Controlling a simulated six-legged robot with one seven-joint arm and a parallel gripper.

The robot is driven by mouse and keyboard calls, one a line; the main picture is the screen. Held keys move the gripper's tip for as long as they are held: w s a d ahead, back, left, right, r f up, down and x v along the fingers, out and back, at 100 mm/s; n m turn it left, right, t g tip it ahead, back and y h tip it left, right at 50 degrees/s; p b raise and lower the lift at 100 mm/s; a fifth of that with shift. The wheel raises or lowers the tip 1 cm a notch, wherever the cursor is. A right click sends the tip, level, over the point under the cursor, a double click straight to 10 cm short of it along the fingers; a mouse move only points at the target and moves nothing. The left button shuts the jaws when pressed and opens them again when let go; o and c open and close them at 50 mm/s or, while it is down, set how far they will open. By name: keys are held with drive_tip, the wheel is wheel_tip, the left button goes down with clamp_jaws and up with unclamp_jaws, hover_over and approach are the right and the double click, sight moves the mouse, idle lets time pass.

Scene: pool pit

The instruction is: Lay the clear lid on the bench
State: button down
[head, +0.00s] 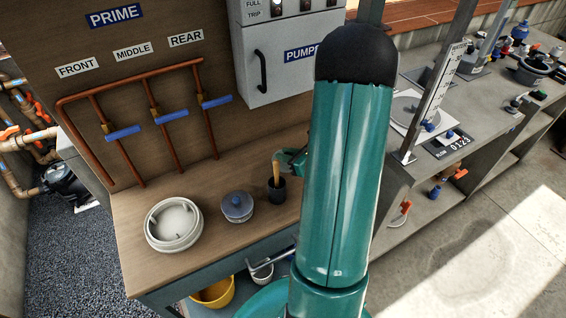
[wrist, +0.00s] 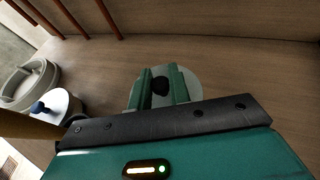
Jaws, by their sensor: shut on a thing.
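The clear lid (wrist: 195,84) is a pale see-through disc with a dark knob, seen in the wrist view. My gripper (wrist: 161,78) is shut on the knob, a finger on each side, with the disc just beyond the fingers. The lid looks level and close over the wooden bench top (wrist: 240,75); I cannot tell whether it touches. In the head view my arm hides the lid and most of the gripper, and the bench (head: 135,205) shows to the left.
A white ring-shaped housing (head: 152,238) and a grey pot with a blue knob (head: 237,208) stand on the bench. A dark cup (head: 276,191) with a wooden handle is close to my gripper. Copper pipes with blue valve handles (head: 172,116) line the wall behind.

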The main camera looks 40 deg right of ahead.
drive_tip(key=shift+f, duration=1.75)
drive_tip(key=shift+f, duration=0.2)
drive_tip(key=c, duration=1.3)
unclamp_jaws()
drive_tip(key=shift+r, duration=0.1)
